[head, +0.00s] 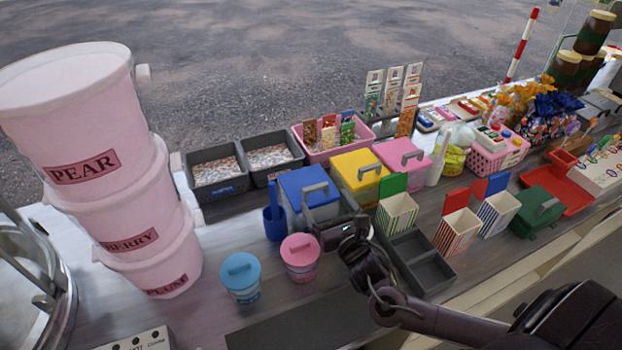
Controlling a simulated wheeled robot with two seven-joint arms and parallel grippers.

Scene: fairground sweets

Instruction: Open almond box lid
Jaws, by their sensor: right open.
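Several lidded boxes stand in a row on the counter: a blue-lidded box (298,182), a yellow-lidded box (352,168) and a pink-lidded box (392,148), each with a grey handle. A green-lidded box (538,210) stands farther right. I cannot read which one is the almond box. All these lids look shut. My right gripper (326,212) is open at the front right of the blue-lidded box, close to its grey handle. I cannot tell whether it touches the box. It hides part of the box's front. My left gripper is not in view.
Stacked pink tubs (150,190) stand at the left. A blue cup (240,278) and a pink cup (300,258) stand in front of the boxes. An empty dark tray (425,270) lies right of my gripper, near striped cartons (458,228). Grey bins (218,172) sit behind.

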